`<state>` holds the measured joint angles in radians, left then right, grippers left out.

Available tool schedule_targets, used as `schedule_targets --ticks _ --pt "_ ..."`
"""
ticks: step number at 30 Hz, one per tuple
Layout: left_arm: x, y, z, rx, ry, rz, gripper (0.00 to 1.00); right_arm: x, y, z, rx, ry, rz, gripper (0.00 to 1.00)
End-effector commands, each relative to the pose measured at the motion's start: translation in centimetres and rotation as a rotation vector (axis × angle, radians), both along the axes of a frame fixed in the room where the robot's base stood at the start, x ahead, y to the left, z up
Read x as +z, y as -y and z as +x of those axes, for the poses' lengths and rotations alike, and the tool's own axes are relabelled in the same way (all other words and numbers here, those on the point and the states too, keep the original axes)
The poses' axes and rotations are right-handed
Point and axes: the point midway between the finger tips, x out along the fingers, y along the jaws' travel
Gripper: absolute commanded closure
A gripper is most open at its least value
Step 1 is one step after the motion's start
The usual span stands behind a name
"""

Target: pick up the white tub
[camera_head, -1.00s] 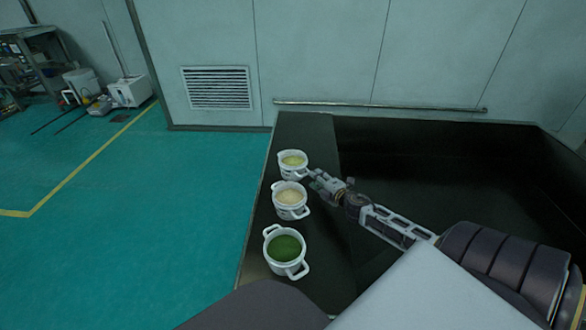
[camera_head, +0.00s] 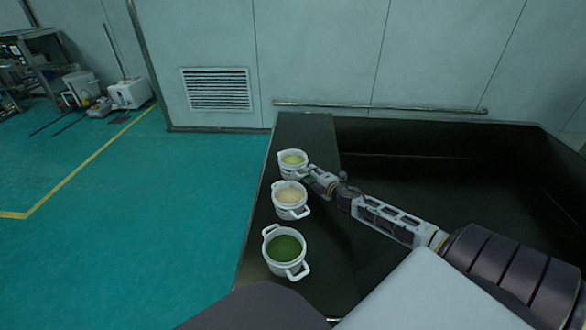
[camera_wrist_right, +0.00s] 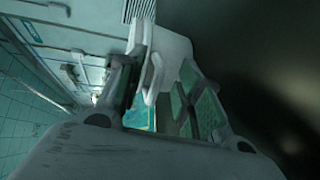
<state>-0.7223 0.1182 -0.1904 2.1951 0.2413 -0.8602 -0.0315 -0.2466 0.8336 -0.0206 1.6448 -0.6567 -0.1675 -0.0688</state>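Three white two-handled tubs stand in a row on the black table's left strip. The far tub (camera_head: 290,170) holds pale yellow stuff, the middle tub (camera_head: 290,213) beige stuff, and the near tub (camera_head: 285,271) green stuff. My right gripper (camera_head: 311,174) is at the right side of the far tub, by its handle. In the right wrist view, a white tub handle (camera_wrist_right: 152,72) lies between the spread fingers of my right gripper (camera_wrist_right: 165,88), nearer the left finger. A gap shows between the fingers. My left gripper is not in view.
The black table (camera_head: 305,130) has a sunken dark basin (camera_head: 440,160) to the right of the tubs. A metal rail (camera_head: 380,107) runs along the wall behind. Open green floor (camera_head: 170,220) lies to the left.

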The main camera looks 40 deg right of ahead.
Motion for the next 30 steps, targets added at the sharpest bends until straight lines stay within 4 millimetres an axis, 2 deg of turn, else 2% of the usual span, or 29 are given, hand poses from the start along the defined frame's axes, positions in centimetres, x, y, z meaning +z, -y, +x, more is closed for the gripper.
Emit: schedule_targets --ticks 10,18,30 --pt "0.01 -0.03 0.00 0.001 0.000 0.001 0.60 0.02 0.00 -0.01 0.000 0.000 0.000 0.66" --pt "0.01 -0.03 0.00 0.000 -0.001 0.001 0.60 0.02 0.00 -0.03 0.000 0.000 0.000 1.00" --pt "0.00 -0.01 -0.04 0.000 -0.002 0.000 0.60 0.08 -0.03 0.01 0.001 0.001 0.001 1.00"
